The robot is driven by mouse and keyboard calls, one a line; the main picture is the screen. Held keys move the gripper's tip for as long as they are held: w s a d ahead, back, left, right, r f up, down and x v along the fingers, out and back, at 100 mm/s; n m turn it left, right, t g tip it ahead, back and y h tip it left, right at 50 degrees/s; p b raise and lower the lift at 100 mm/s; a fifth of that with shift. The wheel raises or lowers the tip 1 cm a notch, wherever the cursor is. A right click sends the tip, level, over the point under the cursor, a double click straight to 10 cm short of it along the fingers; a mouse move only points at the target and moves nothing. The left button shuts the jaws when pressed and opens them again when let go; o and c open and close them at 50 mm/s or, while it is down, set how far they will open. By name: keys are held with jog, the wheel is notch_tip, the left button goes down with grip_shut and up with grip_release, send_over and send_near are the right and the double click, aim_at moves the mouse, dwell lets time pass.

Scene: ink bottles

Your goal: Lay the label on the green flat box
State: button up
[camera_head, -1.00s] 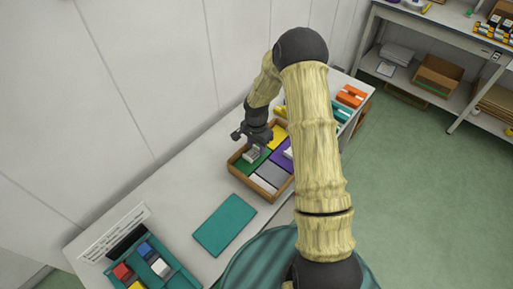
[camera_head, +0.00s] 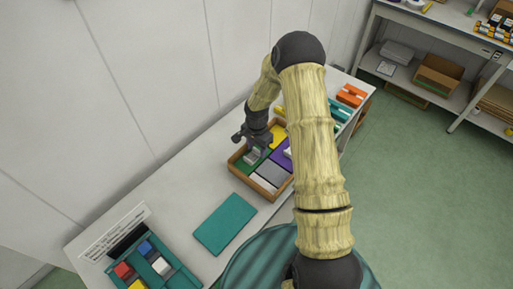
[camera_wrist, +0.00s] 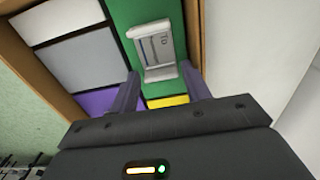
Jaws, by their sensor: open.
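The green flat box (camera_wrist: 187,20) lies in a wooden tray, and it also shows in the head view (camera_head: 241,166). The label (camera_wrist: 155,48), a small grey and white piece with a raised white end, rests on the green surface as far as the wrist view shows. In the head view the label (camera_head: 253,157) is just under my gripper (camera_head: 252,148). My gripper (camera_wrist: 160,76) is open in the wrist view, with one finger on each side of the label's near end. Whether the fingers touch the label I cannot tell.
The tray (camera_head: 240,178) also holds yellow (camera_head: 279,136), purple (camera_head: 279,155), grey (camera_head: 273,174) and white (camera_head: 263,183) flat pieces. A teal board (camera_head: 225,223) lies in front of it. A teal organiser (camera_head: 178,280) with coloured blocks stands at the table's near left.

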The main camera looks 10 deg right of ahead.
aim_at(257, 150)
notch_tip(257, 150, up, 12)
jog(key=b, duration=0.2)
dwell(0.4)
jog(key=s+r+n+t, duration=0.1)
jog(key=s+r+n, duration=0.3)
jog(key=s, duration=0.6)
jog(key=s+r+n+t, duration=0.1)
jog(key=s+r+n, duration=0.4)
jog(key=s, duration=0.6)
jog(key=shift+n+t, duration=0.3)
jog(key=shift+n, duration=0.6)
